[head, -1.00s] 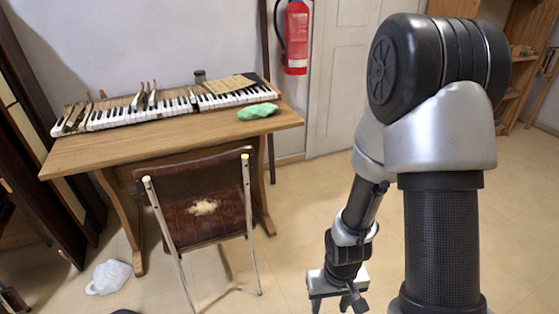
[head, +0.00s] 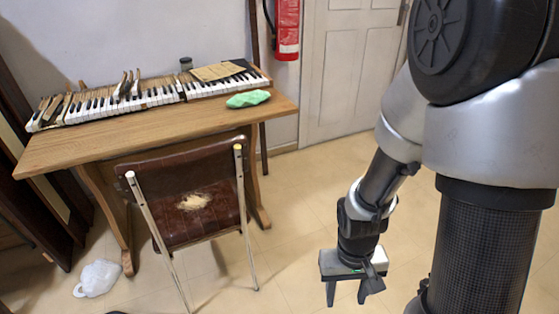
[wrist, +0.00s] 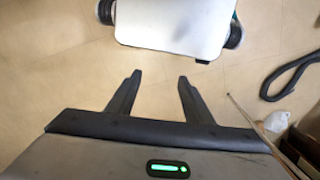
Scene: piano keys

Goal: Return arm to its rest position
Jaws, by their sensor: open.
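My gripper (head: 345,298) hangs from my arm, pointing down, to the right of the chair in the head view. It also shows in the wrist view (wrist: 158,80), where its two dark fingers stand apart with nothing between them but pale floor. My arm is folded at the right side of the head view, with its upper links close to the camera.
A worn brown chair (head: 183,201) stands before a wooden table (head: 120,140) bearing piano keys (head: 140,101) and a green cloth (head: 248,99). A white bag (head: 97,279) lies on the floor. A fire extinguisher (head: 288,28) hangs by the door (head: 350,70). Floor between chair and gripper is clear.

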